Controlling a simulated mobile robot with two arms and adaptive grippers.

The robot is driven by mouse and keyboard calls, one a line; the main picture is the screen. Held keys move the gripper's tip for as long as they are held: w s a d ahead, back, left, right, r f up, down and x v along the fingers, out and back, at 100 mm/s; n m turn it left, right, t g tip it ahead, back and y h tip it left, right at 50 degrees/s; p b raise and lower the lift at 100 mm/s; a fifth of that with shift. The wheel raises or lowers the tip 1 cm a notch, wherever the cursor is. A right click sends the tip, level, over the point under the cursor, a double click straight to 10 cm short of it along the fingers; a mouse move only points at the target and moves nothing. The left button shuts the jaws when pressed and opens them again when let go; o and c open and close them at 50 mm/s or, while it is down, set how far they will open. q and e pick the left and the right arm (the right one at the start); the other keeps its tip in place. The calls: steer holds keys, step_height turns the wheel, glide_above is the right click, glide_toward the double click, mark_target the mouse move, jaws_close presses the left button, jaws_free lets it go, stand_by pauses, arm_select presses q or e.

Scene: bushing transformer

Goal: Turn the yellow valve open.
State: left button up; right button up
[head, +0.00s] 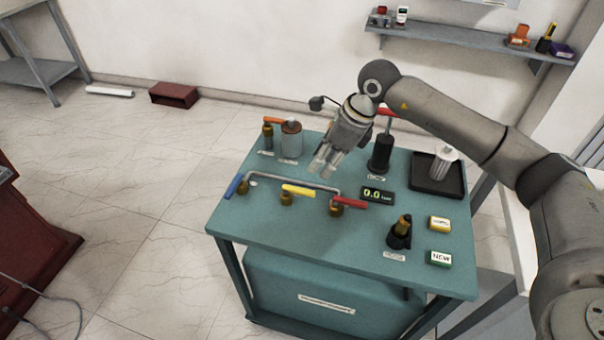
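The yellow valve (299,191) is on the green table, in the middle of a row of three valves by a grey pipe. Its yellow lever points right, roughly along the pipe, above a brass body. My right gripper (322,171) hangs above the table, just behind and right of the yellow lever, with its fingers pointing down. It looks apart from the lever. The fingers show small and close together, and I cannot tell whether they are open or shut. I see nothing held between them. My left gripper is out of view.
A blue lever (235,186) is left of the yellow valve and a red lever (350,202) is right of it. A 0.0 display (376,195), a black pump (382,153) and a glass jar (291,140) stand nearby. The table's (300,235) front strip is clear.

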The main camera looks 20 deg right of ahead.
mark_target(304, 190)
steer(key=f, duration=0.1)
steer(key=a+f+p, duration=0.1)
steer(key=f, duration=0.1)
steer(key=a+f, duration=0.1)
steer(key=shift+s+a+f+p, duration=0.1)
steer(key=shift+s+f+p, duration=0.05)
steer(key=shift+f+p, duration=0.2)
steer(key=x, duration=0.3)
steer(key=shift+w+p, duration=0.3)
steer(key=shift+p, duration=0.05)
steer(key=shift+x, duration=0.8)
steer(key=shift+f, duration=0.1)
steer(key=shift+c, duration=1.3)
steer(key=c, duration=0.5)
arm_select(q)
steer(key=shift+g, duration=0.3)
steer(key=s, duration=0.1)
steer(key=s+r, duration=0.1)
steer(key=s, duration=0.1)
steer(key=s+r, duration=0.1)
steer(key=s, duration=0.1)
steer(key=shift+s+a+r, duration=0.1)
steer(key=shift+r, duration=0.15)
arm_select(e)
jaws_close()
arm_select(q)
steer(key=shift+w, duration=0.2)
